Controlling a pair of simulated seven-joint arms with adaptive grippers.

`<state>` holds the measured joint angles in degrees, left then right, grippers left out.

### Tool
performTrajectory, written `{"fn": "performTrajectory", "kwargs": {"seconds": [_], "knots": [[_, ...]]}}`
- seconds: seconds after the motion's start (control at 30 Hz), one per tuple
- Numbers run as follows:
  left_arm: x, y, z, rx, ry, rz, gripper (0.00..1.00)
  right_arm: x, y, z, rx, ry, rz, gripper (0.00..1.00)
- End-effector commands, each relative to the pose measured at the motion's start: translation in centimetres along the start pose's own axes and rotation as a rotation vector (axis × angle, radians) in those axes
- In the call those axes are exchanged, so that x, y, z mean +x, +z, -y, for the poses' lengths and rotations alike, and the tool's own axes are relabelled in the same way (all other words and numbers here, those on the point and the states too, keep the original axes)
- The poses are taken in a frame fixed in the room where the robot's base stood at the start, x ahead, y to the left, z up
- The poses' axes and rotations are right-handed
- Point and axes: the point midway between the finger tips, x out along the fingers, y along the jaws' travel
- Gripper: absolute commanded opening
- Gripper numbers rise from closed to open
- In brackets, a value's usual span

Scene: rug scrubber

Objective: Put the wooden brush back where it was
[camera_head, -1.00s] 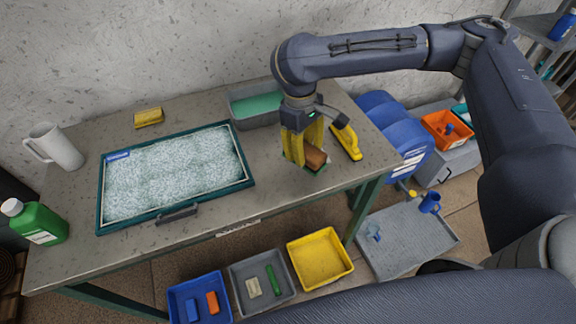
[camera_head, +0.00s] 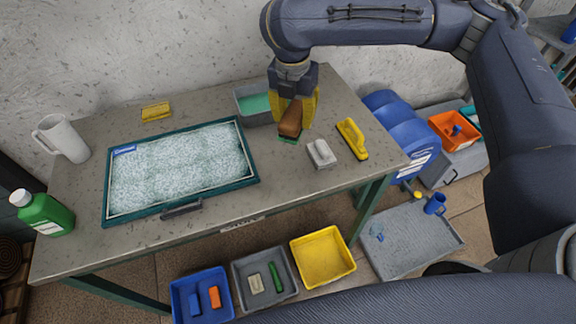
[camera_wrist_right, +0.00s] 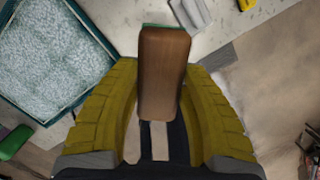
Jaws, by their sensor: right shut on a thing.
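The wooden brush (camera_head: 291,119) has a brown wooden body with a green underside. My right gripper (camera_head: 296,110), with yellow fingers, is shut on it. In the head view it is near the front of the grey bin with green contents; whether its underside touches the table I cannot tell. In the right wrist view the brush (camera_wrist_right: 163,70) sits between the two yellow fingers, with a green edge at its far end. My left gripper is not in view.
A white-grey brush (camera_head: 321,154) and a yellow brush (camera_head: 352,139) lie right of the gripper. The grey bin (camera_head: 243,93) stands behind. The framed rug tray (camera_head: 250,180) lies left. A yellow sponge (camera_head: 155,111), white pitcher (camera_head: 64,139) and green bottle (camera_head: 44,214) are farther left.

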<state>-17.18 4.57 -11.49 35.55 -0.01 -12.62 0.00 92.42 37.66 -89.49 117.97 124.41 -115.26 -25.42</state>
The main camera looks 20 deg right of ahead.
Motion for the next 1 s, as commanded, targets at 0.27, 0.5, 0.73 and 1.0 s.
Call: {"fn": "performTrajectory", "kwargs": {"seconds": [0.27, 0.5, 0.73, 1.0], "knots": [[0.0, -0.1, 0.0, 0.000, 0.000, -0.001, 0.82, -1.5, 0.6, -1.1, -0.412, 0.054, -0.001, 0.00], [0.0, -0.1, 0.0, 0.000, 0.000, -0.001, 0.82, -2.2, 0.9, -1.6, -0.624, 0.079, -0.002, 0.00], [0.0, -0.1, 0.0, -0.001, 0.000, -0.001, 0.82, -1.2, 0.8, -1.8, -0.690, 0.085, -0.005, 0.00], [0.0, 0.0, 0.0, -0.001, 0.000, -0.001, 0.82, 4.2, 0.0, -1.7, -0.694, 0.085, -0.007, 0.00]]}}
